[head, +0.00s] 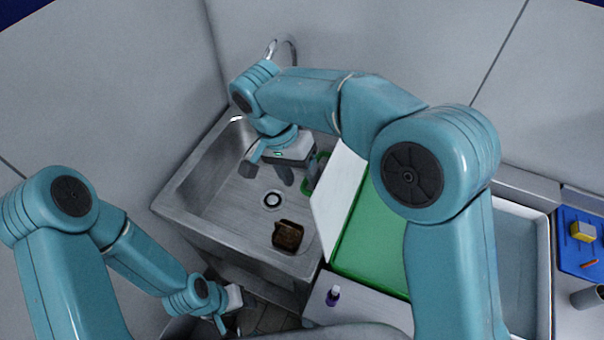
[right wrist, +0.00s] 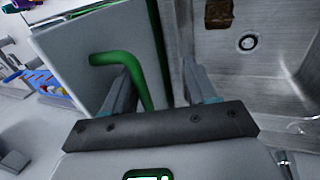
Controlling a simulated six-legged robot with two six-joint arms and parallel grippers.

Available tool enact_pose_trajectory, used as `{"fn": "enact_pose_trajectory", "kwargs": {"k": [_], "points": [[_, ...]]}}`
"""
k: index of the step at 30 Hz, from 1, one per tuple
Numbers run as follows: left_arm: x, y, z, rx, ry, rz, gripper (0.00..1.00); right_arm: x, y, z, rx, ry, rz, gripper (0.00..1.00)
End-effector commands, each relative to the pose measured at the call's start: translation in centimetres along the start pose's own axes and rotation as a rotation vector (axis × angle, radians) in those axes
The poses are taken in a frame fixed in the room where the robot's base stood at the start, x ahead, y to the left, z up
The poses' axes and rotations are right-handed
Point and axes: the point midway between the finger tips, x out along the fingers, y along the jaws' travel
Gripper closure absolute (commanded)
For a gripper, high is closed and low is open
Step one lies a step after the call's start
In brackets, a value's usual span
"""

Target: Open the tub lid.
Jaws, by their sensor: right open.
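The tub beside the sink shows a green surface (head: 366,240) and a pale, slanted panel (head: 338,197) on its sink side. I cannot tell for sure which part is the lid. A green bar handle (head: 321,166) stands at the panel's sink-side edge; it shows larger in the right wrist view (right wrist: 144,78). My right gripper (head: 298,178) is open over the sink's right edge, close to the handle. In the right wrist view one finger (right wrist: 160,70) overlaps the handle; contact is unclear. My left gripper (head: 232,312) is low at the front; its jaws are unclear.
A steel sink (head: 228,205) lies left of the tub, with a brown block (head: 288,235) in it. A faucet (head: 283,46) stands behind. A small purple bottle (head: 333,295) stands in front of the tub. At the right are a white basin (head: 520,250) and a blue tray (head: 575,262).

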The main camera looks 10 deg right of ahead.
Motion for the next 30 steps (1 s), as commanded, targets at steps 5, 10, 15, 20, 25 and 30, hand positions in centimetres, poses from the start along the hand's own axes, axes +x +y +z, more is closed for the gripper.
{"fn": "enact_pose_trajectory", "kwargs": {"k": [5, 10, 15, 20, 25, 30], "points": [[0.0, 0.0, 0.0, 0.0, 0.0, 0.0, 0.57, -0.5, -0.4, 0.0, -0.001, 0.006, -0.019, 0.62], [0.3, -0.1, 0.0, 0.0, 0.0, 0.0, 0.57, -2.8, -0.4, 0.0, 0.0, 0.008, -0.022, 0.62], [0.2, -0.1, 0.0, 0.0, 0.0, 0.0, 0.57, -7.0, -0.1, 0.1, -0.001, 0.006, -0.019, 0.62], [0.0, 0.0, 0.0, 0.0, 0.0, 0.0, 0.57, -10.0, 0.2, 0.0, -0.001, 0.004, -0.013, 0.62], [-0.1, 0.0, 0.0, 0.0, 0.0, 0.0, 0.57, -11.5, 0.4, 0.0, -0.001, 0.001, -0.008, 0.62], [-0.1, 0.0, 0.0, 0.0, 0.0, 0.0, 0.57, -12.0, 0.5, 0.0, 0.0, 0.0, -0.007, 0.62]]}}
